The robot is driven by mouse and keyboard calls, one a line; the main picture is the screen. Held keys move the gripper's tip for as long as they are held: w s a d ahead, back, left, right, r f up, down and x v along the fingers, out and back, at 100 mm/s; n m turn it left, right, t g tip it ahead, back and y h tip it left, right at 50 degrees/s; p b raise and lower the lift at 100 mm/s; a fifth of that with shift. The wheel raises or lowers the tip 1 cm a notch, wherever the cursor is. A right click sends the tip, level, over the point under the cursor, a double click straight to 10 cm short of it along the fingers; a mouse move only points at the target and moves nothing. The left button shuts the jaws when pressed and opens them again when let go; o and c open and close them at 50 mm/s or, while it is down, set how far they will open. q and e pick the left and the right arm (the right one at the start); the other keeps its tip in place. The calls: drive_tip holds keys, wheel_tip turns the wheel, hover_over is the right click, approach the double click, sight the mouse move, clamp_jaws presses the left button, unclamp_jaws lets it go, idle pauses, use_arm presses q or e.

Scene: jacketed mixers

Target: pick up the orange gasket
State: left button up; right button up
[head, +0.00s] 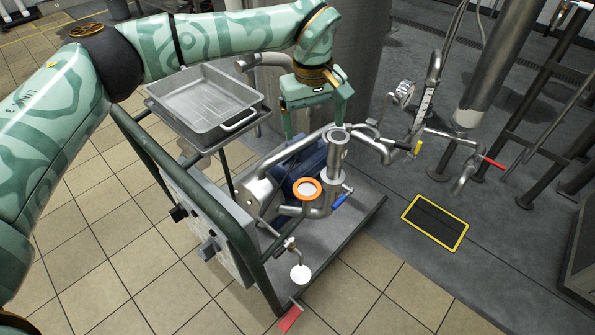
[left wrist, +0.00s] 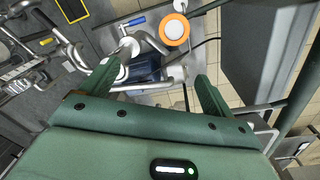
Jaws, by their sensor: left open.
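The orange gasket (head: 297,190) is a flat orange ring with a pale centre. In the head view it lies level on what looks like an upright pipe end of the pump piping. In the left wrist view the gasket (left wrist: 161,28) shows whole near the top, beyond the fingertips. My left gripper (head: 314,124) is open with nothing between its fingers. It points down, above and behind the gasket in the head view, apart from it. Its two fingers also show in the left wrist view (left wrist: 163,72). My right gripper is not in view.
A steel upright pipe (head: 338,150) stands right behind the gasket, with a blue-handled valve (head: 341,201) beside it. A blue motor (head: 302,165) sits behind. A grey tray (head: 190,132) on a cart frame is at the left. Bent piping with a gauge (head: 404,94) is at the right.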

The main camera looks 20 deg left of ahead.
use_arm(q)
drive_tip(key=m, duration=0.1)
drive_tip(key=m+b, duration=0.1)
drive_tip(key=b, duration=0.3)
hover_over(307, 186)
drive_tip(key=shift+g, duration=0.4)
drive_tip(key=f, duration=0.9)
drive_tip(key=shift+w+a+f, duration=0.1)
drive_tip(key=shift+w+f, duration=0.2)
drive_tip(key=shift+f, duration=0.05)
drive_tip(key=shift+f+b, duration=0.35)
drive_tip(key=shift+f, duration=0.35)
drive_tip(key=f+b, duration=0.2)
drive_tip(key=f, duration=0.1)
drive_tip(key=f+b, duration=0.1)
drive_tip(key=f, duration=0.1)
drive_tip(key=shift+s, duration=0.3)
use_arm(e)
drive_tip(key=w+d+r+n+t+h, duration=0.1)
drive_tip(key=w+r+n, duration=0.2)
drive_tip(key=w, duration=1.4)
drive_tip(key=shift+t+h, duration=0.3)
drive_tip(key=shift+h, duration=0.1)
use_arm(q)
drive_tip(key=shift+f, duration=0.3)
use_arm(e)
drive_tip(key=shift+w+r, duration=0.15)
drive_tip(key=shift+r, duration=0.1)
use_arm(q)
drive_tip(key=c, duration=1.1)
